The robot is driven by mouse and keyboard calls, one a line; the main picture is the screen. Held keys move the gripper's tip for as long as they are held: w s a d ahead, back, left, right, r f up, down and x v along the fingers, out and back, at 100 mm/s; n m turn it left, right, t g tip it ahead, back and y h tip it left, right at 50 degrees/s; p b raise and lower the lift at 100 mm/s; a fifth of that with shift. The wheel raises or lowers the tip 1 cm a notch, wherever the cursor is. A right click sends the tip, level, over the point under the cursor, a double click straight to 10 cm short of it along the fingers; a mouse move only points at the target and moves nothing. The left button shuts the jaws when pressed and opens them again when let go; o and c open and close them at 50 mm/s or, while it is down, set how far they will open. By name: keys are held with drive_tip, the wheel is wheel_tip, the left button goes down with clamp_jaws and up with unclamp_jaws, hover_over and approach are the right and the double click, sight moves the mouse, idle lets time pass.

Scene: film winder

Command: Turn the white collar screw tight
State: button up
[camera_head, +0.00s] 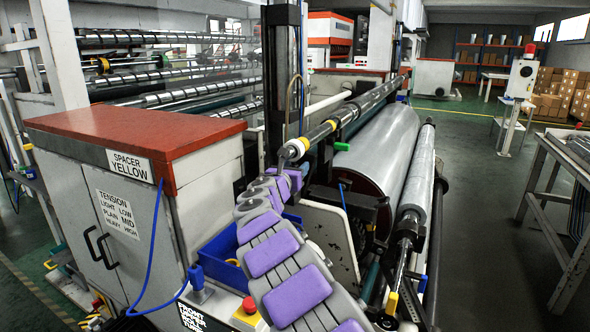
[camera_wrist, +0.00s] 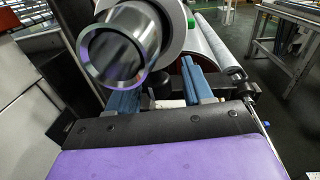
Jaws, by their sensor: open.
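I cannot make out a separate screw on the collar. My gripper (camera_wrist: 158,82) is open, its two blue fingers apart just below the shaft end and collar. Nothing shows held between them. I cannot tell whether either finger touches the collar. In the head view, my purple-padded arm reaches up to the shaft end and hides the fingers.
A large film roll (camera_head: 382,145) lies right of the shaft, with a thinner roller (camera_head: 416,180) beside it. A red-topped cabinet (camera_head: 135,135) stands left, and a blue bin (camera_head: 222,255) sits beside my arm. A metal table (camera_head: 562,165) is at right, past open floor.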

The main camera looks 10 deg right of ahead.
drive_tip(key=shift+a, duration=0.25)
drive_tip(key=shift+a, duration=0.1)
drive_tip(key=shift+c, duration=0.5)
clamp_jaws()
drive_tip(key=shift+d, duration=0.2)
